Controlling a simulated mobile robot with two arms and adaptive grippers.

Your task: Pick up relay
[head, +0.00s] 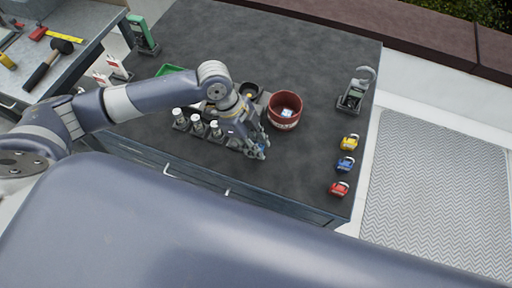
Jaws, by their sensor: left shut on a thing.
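My left gripper (261,152) is low over the dark worktop (320,60), in front of the red round bowl (284,97). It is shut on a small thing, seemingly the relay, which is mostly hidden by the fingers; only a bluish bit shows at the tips. I cannot tell whether it touches the worktop. A small pale blue and white item (287,113) shows at the bowl. My right gripper is not in view.
Several white-capped bottles (197,127) stand left of the gripper. Yellow (349,142), blue (345,164) and red (339,188) padlocks line the right edge. A hammer (48,64) lies on the left bench.

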